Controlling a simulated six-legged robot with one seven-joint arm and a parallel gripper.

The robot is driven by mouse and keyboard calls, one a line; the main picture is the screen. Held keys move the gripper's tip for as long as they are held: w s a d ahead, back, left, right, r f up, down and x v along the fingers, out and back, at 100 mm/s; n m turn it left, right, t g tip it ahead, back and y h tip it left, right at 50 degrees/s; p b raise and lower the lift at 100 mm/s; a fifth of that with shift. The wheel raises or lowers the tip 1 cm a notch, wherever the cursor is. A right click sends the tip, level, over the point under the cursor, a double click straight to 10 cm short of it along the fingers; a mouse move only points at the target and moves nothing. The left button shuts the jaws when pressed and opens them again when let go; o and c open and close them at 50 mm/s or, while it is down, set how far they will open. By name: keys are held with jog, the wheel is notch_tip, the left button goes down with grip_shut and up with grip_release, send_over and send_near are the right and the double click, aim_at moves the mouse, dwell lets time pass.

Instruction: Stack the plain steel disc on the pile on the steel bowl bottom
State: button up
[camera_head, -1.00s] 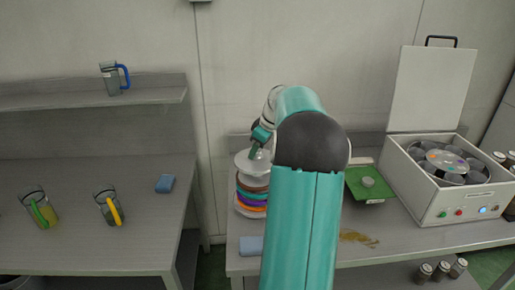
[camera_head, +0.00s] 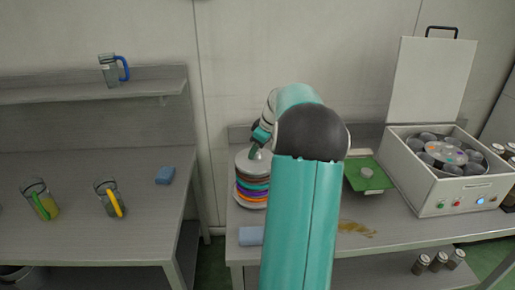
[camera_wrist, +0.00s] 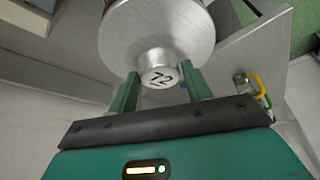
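The plain steel disc (camera_wrist: 155,30) fills the top of the wrist view, with a knob (camera_wrist: 160,77) marked "72". My gripper (camera_wrist: 161,72) has one finger on each side of this knob and looks shut on it. In the head view the disc (camera_head: 243,161) is at the top of the pile (camera_head: 252,189) of coloured discs. The disc looks level and touching the pile or very close above it; I cannot tell which. The bowl bottom under the pile is hard to make out. My arm hides the pile's right side.
A green plate with a grey knob (camera_head: 366,173) lies right of the pile. An open white box (camera_head: 455,190) stands farther right. A blue sponge (camera_head: 251,236) and a brown spill (camera_head: 355,229) are on the bench. Jugs (camera_head: 108,198) stand on the left table, across a gap.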

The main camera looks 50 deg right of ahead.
jog(key=o, duration=0.3)
jog(key=shift+r, duration=0.1)
jog(key=v, duration=1.3)
jog(key=shift+s+r, duration=0.15)
jog(key=shift+r, duration=0.15)
